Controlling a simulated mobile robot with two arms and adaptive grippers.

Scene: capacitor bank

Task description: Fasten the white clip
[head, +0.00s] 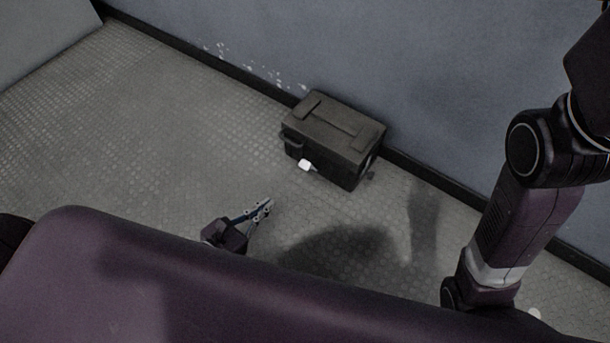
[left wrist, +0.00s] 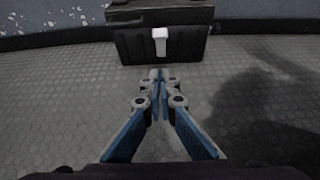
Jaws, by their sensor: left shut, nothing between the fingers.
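The white clip (head: 305,164) is on the front side of a dark box (head: 335,133) on the floor by the wall. In the left wrist view the clip (left wrist: 160,39) hangs near the top middle of the box's front (left wrist: 188,45), just under the lid edge. I cannot tell whether it is latched. My left gripper (head: 265,206) is in front of the box, apart from it, with its fingertips (left wrist: 159,76) together and nothing between them, pointing toward the box below the clip. The right gripper does not show; an arm of mine stands at the right of the head view.
The box stands close to the blue-grey wall (head: 430,100) and its dark skirting (head: 425,179). The textured metal floor (head: 150,130) is clear to the left and in front of the box. Dark shadows lie on the floor right of the gripper.

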